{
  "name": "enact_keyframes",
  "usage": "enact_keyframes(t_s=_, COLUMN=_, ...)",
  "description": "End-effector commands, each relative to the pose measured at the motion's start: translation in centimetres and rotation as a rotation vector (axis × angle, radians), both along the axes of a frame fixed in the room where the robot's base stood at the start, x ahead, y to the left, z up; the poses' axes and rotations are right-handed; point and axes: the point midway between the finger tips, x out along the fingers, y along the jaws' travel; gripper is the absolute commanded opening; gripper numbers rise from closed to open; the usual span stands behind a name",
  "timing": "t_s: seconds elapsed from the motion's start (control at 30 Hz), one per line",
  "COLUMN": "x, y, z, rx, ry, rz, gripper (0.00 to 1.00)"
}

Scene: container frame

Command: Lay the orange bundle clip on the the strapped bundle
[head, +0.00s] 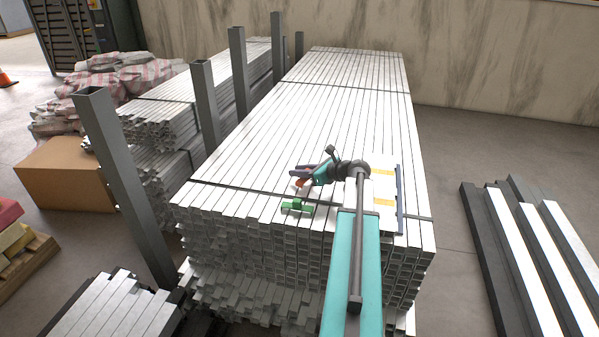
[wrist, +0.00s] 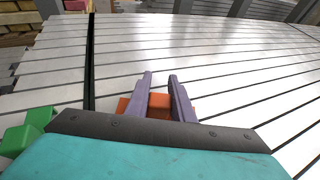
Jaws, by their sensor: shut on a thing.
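The strapped bundle (head: 330,120) is a large stack of pale metal bars with dark straps across it. It fills the middle of the head view, and its top also fills most of the wrist view (wrist: 220,60). My gripper (head: 300,178) is low over the near part of its top. The orange bundle clip (wrist: 158,101) is between the two purple-grey fingers in the wrist view, and my gripper is shut on it. A small orange part of the clip (head: 301,183) shows in the head view. I cannot tell whether the clip touches the bars.
A green block (head: 297,207) lies on the bundle near my gripper. A white board with yellow strips (head: 383,200) lies to the right. Grey upright posts (head: 205,105) line the bundle's left side. The bundle top beyond my gripper is clear.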

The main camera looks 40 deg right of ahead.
Motion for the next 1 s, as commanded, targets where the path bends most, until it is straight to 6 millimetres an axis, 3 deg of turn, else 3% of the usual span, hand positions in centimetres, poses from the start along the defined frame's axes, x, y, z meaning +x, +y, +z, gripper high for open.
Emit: enact_keyframes(t_s=1.0, x=0.02, y=-0.02, z=-0.81, rx=0.0, ry=-0.001, rz=0.0, gripper=0.0)
